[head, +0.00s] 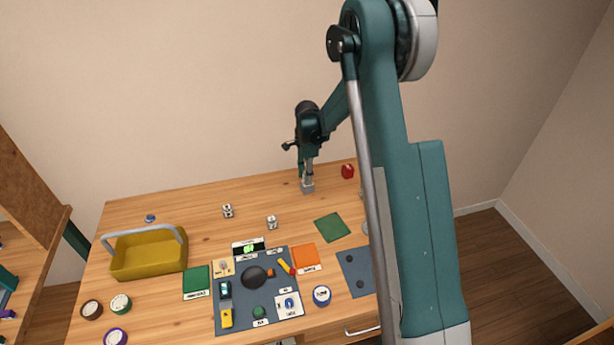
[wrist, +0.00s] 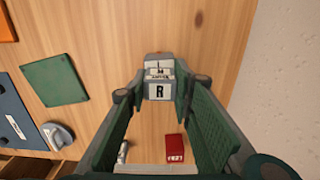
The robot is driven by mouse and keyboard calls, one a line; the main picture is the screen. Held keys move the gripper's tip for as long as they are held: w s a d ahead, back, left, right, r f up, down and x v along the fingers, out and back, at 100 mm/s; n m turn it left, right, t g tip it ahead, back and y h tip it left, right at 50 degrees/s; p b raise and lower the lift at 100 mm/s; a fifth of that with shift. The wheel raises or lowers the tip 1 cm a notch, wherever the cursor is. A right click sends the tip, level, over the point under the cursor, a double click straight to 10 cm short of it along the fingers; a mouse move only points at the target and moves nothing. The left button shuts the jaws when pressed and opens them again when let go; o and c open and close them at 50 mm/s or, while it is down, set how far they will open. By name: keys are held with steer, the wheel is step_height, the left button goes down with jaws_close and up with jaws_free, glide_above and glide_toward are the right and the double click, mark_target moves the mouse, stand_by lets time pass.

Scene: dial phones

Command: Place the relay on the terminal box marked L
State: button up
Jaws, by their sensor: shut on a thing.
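My gripper (head: 307,178) is upright at the back of the table, shut on a small block marked R (wrist: 159,91), which I take to be the relay. In the wrist view the fingers (wrist: 160,96) stand on either side of it. Directly beyond it is a pale grey block with an L on its label (wrist: 158,65), seemingly the terminal box; smaller lettering below the L is hard to read. In the head view a grey block (head: 307,188) shows at the fingertips. I cannot tell whether the relay touches the box.
A red block (head: 347,171) stands right of the gripper. Two small white boxes (head: 227,211) (head: 271,222) stand to the left, their marks too small to read. A green mat (head: 332,227) and yellow basket (head: 148,254) lie nearer. The wall is close behind.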

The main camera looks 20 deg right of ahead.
steer(key=shift+f, duration=0.15)
steer(key=o, duration=0.9)
steer(key=shift+r, duration=0.2)
step_height(320, 180, up, 12)
stand_by(0.5)
stand_by(0.3)
